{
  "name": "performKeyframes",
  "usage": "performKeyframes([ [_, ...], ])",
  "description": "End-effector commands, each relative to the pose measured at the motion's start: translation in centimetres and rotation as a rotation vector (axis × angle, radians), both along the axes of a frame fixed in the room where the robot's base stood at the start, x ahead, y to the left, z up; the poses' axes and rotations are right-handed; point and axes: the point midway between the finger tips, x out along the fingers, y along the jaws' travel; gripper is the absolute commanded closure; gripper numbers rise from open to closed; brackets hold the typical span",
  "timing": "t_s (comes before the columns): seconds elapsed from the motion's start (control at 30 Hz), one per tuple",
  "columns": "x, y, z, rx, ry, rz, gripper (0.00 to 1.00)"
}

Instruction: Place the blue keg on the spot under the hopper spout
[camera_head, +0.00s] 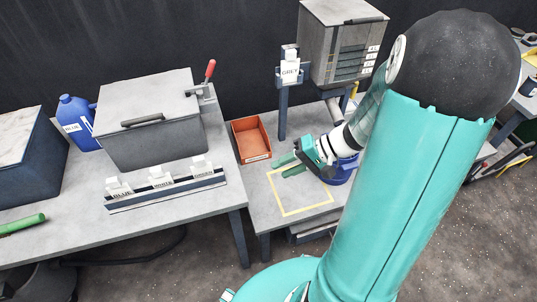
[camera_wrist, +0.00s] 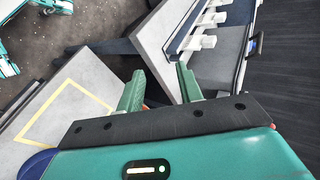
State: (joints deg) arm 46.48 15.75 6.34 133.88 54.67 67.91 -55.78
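The blue keg (camera_head: 343,174) stands on the right-hand table, largely hidden behind my gripper and arm. Only a blue edge (camera_wrist: 38,164) shows at the lower left of the wrist view. The hopper (camera_head: 340,50) is a grey box above, and its pale spout (camera_head: 334,110) points down near the keg. I cannot tell whether the keg is exactly beneath it. My gripper (camera_head: 290,164) points left, beside the keg, with green fingers apart. In the wrist view my gripper (camera_wrist: 160,88) has nothing between its fingertips.
A yellow outlined square (camera_head: 284,213) marks bare table in front. An orange bin (camera_head: 251,139) sits behind my fingers. A post with a "GREY" sign (camera_head: 289,70) stands nearby. The left table holds a lidded grey box (camera_head: 155,135), a label rack (camera_head: 165,189) and a blue jug (camera_head: 76,122).

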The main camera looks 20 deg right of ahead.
Motion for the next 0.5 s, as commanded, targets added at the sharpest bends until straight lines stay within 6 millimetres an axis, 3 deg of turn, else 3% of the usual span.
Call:
performKeyframes([
  [0.03,-0.4,1.4,1.3,-0.068,0.017,0.056,0.64],
  [0.2,-2.2,4.4,4.3,-0.295,0.069,0.18,0.64],
  [0.5,-5.2,7.4,10.3,-0.704,0.001,0.252,0.64],
])
